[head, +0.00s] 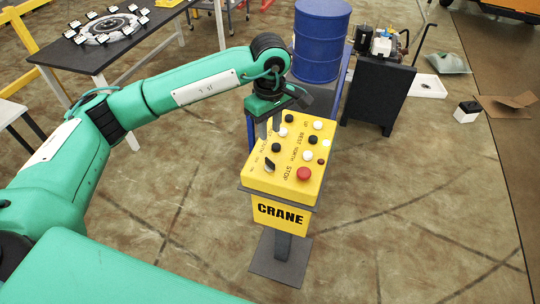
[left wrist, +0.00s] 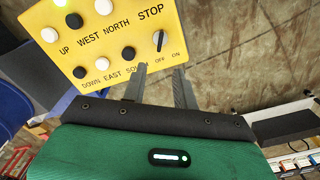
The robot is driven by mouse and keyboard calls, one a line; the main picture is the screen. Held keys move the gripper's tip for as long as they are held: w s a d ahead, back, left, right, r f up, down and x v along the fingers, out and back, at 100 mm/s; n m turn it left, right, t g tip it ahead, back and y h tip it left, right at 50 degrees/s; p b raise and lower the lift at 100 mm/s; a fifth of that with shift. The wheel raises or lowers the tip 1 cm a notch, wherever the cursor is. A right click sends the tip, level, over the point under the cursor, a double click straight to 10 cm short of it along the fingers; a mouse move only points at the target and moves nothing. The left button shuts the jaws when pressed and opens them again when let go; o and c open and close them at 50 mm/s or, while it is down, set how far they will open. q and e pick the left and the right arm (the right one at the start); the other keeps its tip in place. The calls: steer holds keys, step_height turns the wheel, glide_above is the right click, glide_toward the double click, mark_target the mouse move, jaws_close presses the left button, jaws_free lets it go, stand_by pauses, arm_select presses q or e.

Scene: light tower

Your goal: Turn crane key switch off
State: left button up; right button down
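The yellow crane control box (head: 284,184) stands on a grey post, its sloped top carrying black and white buttons. The key switch (head: 269,165) is a small black knob at the box's near left corner; it also shows in the left wrist view (left wrist: 159,41), beside the OFF and ON labels. I cannot tell clearly which label it points to. My left gripper (head: 270,130) is over the far left part of the panel. In the left wrist view its two fingers (left wrist: 161,68) are apart with nothing between them, just short of the switch. My right gripper is not in view.
A red stop button (head: 303,174) sits right of the key switch. A blue barrel (head: 320,40) and a dark cabinet (head: 378,92) stand behind the box. A dark table (head: 110,48) is at the back left. The floor right of the box is clear.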

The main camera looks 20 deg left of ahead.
mark_target(270, 161)
arm_select(q)
step_height(270, 161, down, 11)
steer(key=p, duration=0.4)
steer(key=shift+r, duration=0.15)
steer(key=shift+f+p, duration=0.35)
steer(key=shift+f, duration=0.25)
jaws_close()
